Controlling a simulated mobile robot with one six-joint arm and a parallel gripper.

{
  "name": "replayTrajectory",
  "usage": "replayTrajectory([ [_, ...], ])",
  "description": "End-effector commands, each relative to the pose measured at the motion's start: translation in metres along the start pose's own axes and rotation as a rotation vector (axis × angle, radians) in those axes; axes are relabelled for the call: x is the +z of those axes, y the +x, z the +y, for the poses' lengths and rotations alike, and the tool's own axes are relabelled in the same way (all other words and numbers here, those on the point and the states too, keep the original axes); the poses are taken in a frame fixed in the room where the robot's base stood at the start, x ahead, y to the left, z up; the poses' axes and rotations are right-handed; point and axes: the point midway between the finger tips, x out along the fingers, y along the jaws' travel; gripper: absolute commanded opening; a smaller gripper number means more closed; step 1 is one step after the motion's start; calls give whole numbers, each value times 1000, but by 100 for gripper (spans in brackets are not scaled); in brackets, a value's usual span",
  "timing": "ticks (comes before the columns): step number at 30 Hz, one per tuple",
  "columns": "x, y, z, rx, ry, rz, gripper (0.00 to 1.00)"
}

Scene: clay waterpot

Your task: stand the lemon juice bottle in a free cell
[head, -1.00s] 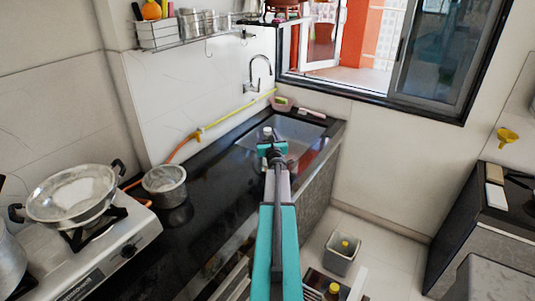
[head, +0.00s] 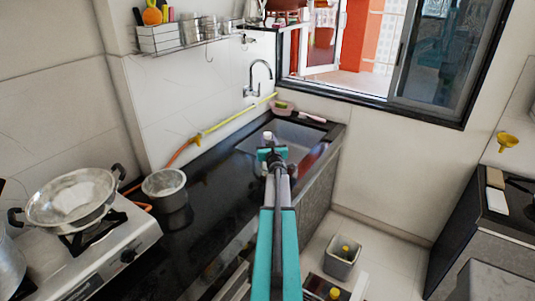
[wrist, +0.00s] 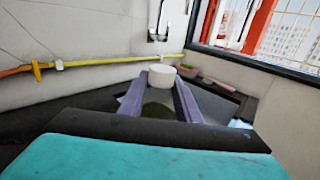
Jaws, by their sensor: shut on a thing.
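My gripper (head: 271,153) is shut on a bottle with a white cap (head: 268,136), which I take to be the lemon juice bottle; no label is readable. In the wrist view the white cap (wrist: 161,76) and the dark olive body (wrist: 158,110) show between the two purple fingers. The bottle is held in front of the sink in the head view; its lower part is hidden. A low crate or tray (head: 356,287) with a yellow-capped bottle (head: 334,294) shows at the bottom edge. I cannot make out its cells.
The sink (head: 300,137) lies in the black counter (head: 205,195). A steel pot (head: 165,188) and a pan on the stove (head: 75,197) stand at left. A grey bin (head: 342,262) with a yellow-topped thing stands on the floor. A tap (head: 258,75) rises behind.

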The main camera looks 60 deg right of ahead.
Motion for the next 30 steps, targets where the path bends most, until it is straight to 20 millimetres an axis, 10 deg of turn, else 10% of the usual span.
replayTrajectory([
  [30, 37, -24, -1, 1, -1, -1, 0],
])
